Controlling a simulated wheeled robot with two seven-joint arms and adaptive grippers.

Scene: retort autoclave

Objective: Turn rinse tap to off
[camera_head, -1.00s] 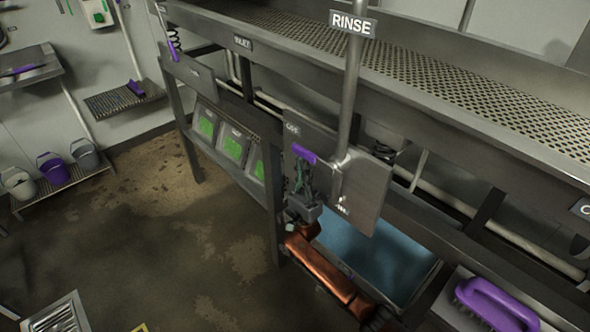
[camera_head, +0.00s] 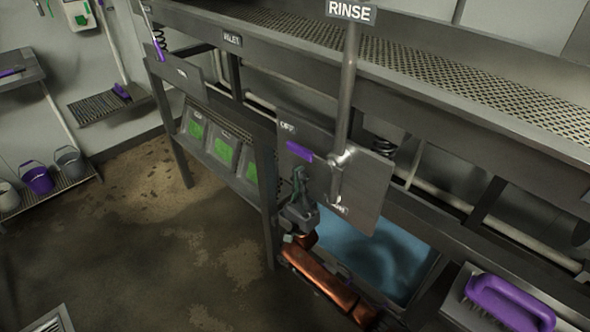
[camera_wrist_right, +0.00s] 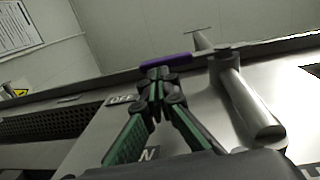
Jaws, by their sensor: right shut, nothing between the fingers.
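The rinse tap's purple handle (camera_head: 299,151) points left from its metal hub (camera_head: 343,158) on a grey plate (camera_head: 370,190). It lies just below the OFF label (camera_head: 287,127); the other label (camera_head: 339,210) is below the hub. My right gripper (camera_head: 299,170) is shut and empty, its tips just below the handle in the head view. In the right wrist view the fingertips (camera_wrist_right: 158,73) overlap the purple handle (camera_wrist_right: 165,60); I cannot tell whether they touch it. My left gripper is not in view.
The RINSE pipe (camera_head: 347,90) rises from the hub. A blue basin (camera_head: 370,260) lies below the plate. A purple brush (camera_head: 510,300) sits at lower right. Panels with green patches (camera_head: 222,149) stand left of the plate. The floor at left is open.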

